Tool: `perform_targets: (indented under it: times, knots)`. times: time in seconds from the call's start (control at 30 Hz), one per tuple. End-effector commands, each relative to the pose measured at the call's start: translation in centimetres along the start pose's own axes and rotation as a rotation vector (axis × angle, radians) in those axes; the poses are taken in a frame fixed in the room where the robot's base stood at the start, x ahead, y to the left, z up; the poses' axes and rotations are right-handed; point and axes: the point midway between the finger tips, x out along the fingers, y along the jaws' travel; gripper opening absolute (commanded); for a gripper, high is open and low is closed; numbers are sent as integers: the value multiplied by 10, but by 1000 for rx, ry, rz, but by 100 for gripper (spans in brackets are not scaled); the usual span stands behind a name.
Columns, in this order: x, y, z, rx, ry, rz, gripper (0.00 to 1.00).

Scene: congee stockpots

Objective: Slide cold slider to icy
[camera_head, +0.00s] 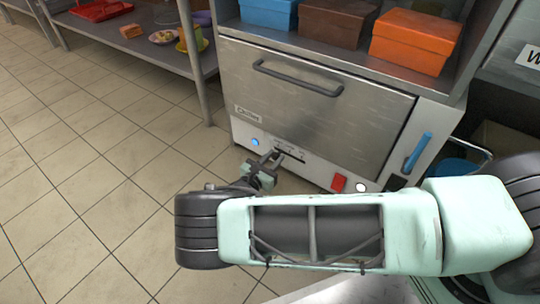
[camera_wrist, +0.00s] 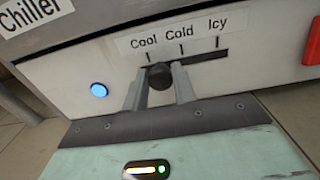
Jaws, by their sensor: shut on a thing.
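The cold slider is a dark round knob (camera_wrist: 159,76) in a slot on the white lower panel of a steel appliance (camera_head: 310,105). In the wrist view the slot (camera_wrist: 212,56) runs right from the knob, under marks labelled Cool, Cold and Icy. The knob is at the left end, near the Cool mark. My gripper (camera_wrist: 158,80) is shut on the knob, one finger on each side. In the head view my gripper (camera_head: 277,158) reaches the panel, and the knob is too small to make out.
A lit blue button (camera_wrist: 99,90) is left of the slot and a red switch (camera_wrist: 312,46) is to its right. A Chiller label (camera_wrist: 34,12) is at upper left. A blue handle (camera_head: 418,152) is on the appliance's right. Open tiled floor (camera_head: 85,175) lies left.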

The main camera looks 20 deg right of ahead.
Motion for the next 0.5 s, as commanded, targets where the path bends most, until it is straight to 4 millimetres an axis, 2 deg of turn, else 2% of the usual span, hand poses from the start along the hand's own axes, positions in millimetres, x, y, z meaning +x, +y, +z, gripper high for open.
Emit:
perform_targets:
  times: [0.1,0.3,0.5]
  knots:
    - [-1,-26,6,-9,4,-2,0]
    - [-1,-65,4,-9,5,-2,0]
    - [-2,-81,0,-4,6,-2,0]
